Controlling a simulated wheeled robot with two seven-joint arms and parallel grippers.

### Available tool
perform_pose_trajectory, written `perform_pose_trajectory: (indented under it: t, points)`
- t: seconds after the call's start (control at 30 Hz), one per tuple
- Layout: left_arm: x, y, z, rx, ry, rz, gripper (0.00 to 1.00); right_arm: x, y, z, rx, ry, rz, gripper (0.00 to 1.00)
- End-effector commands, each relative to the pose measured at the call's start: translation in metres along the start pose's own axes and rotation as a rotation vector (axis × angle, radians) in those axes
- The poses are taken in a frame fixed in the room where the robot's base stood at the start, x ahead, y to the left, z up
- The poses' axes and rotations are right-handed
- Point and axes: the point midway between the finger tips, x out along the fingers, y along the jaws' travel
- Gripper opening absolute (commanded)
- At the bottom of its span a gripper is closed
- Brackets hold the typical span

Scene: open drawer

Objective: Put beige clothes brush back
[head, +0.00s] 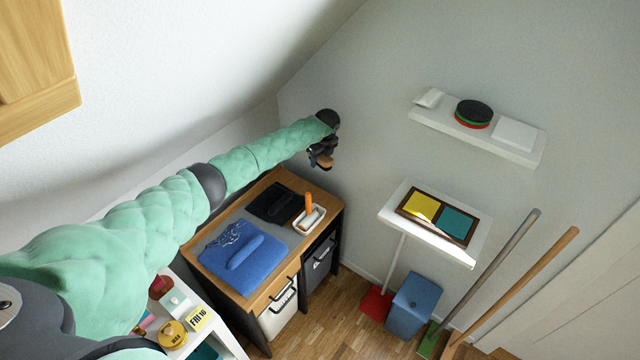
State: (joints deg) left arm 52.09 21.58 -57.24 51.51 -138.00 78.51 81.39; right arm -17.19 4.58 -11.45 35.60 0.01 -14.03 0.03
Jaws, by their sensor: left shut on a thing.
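My left gripper (321,154) is at the end of my outstretched green arm, above the far right corner of the wooden cabinet (255,302). It is shut on a small tan-brown thing (326,164), likely the beige clothes brush. The fingers hide part of it. It is held in the air, apart from the cabinet top. My right gripper does not show.
On the cabinet lie a folded blue cloth (228,243), a black folded item (271,202) and a white tray (309,218) with an orange-handled thing. A lower shelf (398,214) and an upper shelf (440,125) are on the right wall. Brooms (520,282) lean there.

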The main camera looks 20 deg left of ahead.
Motion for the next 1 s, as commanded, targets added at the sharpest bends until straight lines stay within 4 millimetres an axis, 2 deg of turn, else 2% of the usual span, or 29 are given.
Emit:
perform_pose_trajectory:
  t: [0.07,0.2,0.4,0.53,0.77,1.0]
  points:
    - [0.011,-0.002,-0.002,-0.07,-0.005,0.013,0.21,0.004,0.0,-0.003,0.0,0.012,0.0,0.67]
    - [0.048,-0.004,-0.008,-0.174,-0.012,0.031,0.21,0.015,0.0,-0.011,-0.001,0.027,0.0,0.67]
    - [0.095,-0.004,-0.017,-0.219,-0.017,0.038,0.21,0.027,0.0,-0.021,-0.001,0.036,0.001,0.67]
    - [0.119,-0.002,-0.022,-0.229,-0.021,0.043,0.21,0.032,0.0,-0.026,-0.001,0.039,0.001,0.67]
    - [0.134,-0.001,-0.026,-0.233,-0.023,0.044,0.21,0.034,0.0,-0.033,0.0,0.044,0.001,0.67]
    - [0.144,0.0,-0.028,-0.233,-0.023,0.045,0.21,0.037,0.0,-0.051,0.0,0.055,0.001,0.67]
